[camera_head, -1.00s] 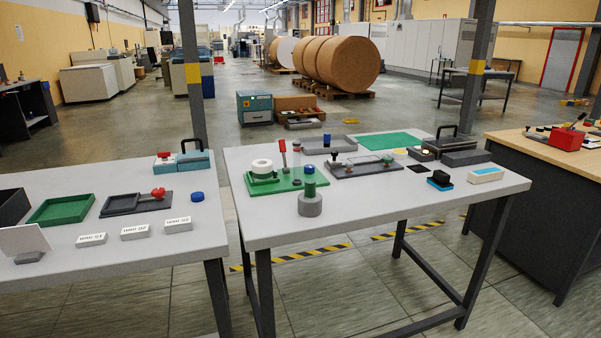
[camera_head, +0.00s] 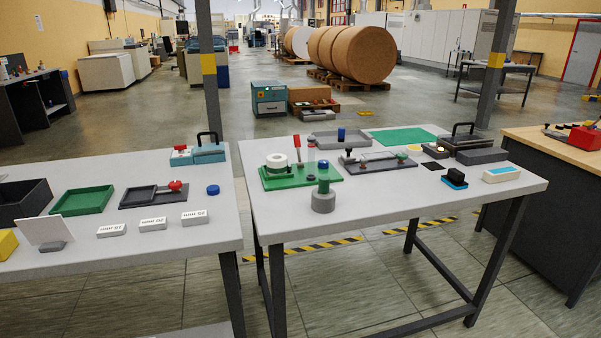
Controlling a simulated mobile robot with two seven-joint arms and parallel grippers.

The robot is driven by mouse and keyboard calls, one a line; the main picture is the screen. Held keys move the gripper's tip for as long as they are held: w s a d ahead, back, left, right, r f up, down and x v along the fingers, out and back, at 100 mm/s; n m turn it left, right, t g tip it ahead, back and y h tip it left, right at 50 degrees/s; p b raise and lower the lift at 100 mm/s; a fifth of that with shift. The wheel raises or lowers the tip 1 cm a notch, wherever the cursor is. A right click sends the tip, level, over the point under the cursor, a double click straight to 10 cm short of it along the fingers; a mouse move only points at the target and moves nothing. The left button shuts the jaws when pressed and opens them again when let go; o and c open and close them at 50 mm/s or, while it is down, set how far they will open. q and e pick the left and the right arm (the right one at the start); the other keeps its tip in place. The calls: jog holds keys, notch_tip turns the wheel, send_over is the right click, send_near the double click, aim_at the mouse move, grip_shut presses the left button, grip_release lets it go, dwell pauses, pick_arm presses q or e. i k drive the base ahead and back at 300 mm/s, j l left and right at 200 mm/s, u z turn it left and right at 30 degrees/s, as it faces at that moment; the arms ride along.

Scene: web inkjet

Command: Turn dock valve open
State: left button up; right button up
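No part is labelled as the dock valve, so I cannot tell for certain which it is. A red knob (camera_head: 175,186) sits on a dark grey tray-like fixture (camera_head: 138,196) on the left table. A red lever (camera_head: 297,147) stands upright on a green base (camera_head: 328,176) on the middle table, beside a white roll (camera_head: 276,161). Neither of my grippers is in view.
The left table (camera_head: 180,250) also holds a green tray (camera_head: 83,201), white labelled blocks (camera_head: 153,224), a blue cap (camera_head: 213,190) and a yellow block (camera_head: 7,244). The middle table (camera_head: 420,199) has a clear front edge. A narrow gap separates the tables.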

aim_at(322, 164)
jog(key=i+l, duration=0.2)
jog(key=l, duration=0.15)
jog(key=i+l, duration=0.2)
jog(key=l, duration=0.15)
jog(key=i+l, duration=0.2)
jog(key=l, duration=0.15)
jog(key=i+l+u, duration=0.15)
jog(key=l+u, duration=0.2)
jog(key=i+l+u, duration=0.15)
jog(key=l+u, duration=0.2)
jog(key=j, duration=0.05)
